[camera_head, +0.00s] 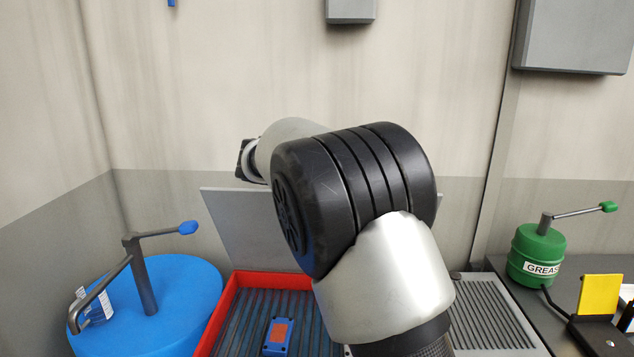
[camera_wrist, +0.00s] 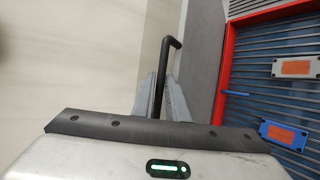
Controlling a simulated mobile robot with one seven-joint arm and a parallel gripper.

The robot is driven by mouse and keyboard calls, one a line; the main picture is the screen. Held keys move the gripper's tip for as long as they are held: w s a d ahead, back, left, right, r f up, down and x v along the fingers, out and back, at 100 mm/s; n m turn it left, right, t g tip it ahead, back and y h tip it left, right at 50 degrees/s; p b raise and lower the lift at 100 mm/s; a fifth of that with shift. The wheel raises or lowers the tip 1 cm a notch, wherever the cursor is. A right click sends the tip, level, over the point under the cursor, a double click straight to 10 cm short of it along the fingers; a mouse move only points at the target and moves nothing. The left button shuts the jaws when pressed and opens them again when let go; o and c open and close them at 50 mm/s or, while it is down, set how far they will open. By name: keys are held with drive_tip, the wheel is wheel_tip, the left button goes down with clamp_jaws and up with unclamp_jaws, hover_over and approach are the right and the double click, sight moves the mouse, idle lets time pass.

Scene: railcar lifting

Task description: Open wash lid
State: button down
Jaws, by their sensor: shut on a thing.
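The wash lid (camera_head: 235,225) is a flat grey panel standing raised behind the red-rimmed wash basin (camera_head: 224,312). In the wrist view the lid (camera_wrist: 207,60) shows as a grey face beside the basin's red rim (camera_wrist: 228,85). A black bar handle (camera_wrist: 166,62) with a bent end stands at the lid's edge. My gripper (camera_wrist: 160,95) is shut on this handle, with a grey finger on each side of it. In the head view my arm covers the middle of the lid, and the grip itself is hidden.
A blue drum (camera_head: 180,310) with a pump handle is at the left. A blue device (camera_head: 278,337) lies on the basin's slatted floor, with a grey one (camera_wrist: 296,67) beside it. A green grease can (camera_head: 537,255) and a yellow panel (camera_head: 599,294) are at the right.

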drive_tip(key=c, duration=1.8)
unclamp_jaws()
drive_tip(key=shift+c, duration=0.2)
drive_tip(key=shift+s, duration=0.1)
drive_tip(key=shift+f, duration=0.1)
drive_tip(key=shift+s+a, duration=0.1)
drive_tip(key=b+v, duration=0.2)
drive_tip(key=v, duration=1.5)
drive_tip(key=shift+r+b, duration=0.35)
drive_tip(key=shift+b, duration=0.05)
